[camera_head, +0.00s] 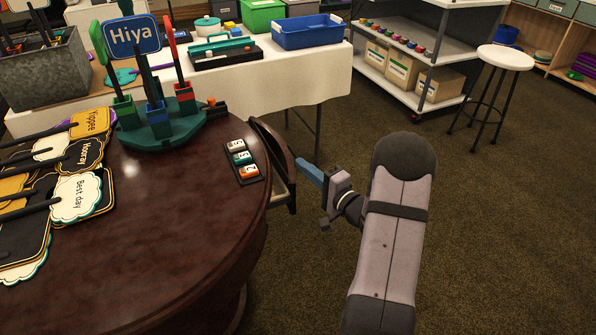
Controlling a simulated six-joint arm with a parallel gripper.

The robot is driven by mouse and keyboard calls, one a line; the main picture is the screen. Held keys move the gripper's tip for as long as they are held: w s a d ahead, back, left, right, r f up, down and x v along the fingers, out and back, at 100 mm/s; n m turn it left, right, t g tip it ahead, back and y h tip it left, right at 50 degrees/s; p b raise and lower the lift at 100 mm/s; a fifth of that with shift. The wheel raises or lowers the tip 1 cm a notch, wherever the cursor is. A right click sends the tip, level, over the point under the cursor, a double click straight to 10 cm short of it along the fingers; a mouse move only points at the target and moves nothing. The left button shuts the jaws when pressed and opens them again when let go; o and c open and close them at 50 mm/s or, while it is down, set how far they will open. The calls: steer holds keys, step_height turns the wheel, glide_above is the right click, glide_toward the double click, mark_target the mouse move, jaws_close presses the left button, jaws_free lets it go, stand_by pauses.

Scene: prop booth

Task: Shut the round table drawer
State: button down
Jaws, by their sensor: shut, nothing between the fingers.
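The round table (190,240) is dark polished wood and fills the left of the view. Its drawer (272,147) stands partly out from the table's right edge. The drawer's curved dark front and a strip of its paler interior show; the rest is hidden under the tabletop. My gripper (299,164) has blue fingers and is shut and empty. Its tips are at the outer side of the drawer front, near the front's lower right part. I cannot tell whether they touch it.
A black tray with numbered blocks (241,158) lies near the tabletop edge by the drawer. A green holder (160,130) and several paddle signs (77,197) cover the table's left. A cloth-covered table (300,85) stands behind. Carpet at right is clear up to a stool (505,58).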

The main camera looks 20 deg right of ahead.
mark_target(283, 185)
steer(key=shift+a, duration=1.05)
steer(key=a+p, duration=0.1)
steer(key=a, duration=0.3)
steer(key=shift+a, duration=0.4)
steer(key=shift+d, duration=0.1)
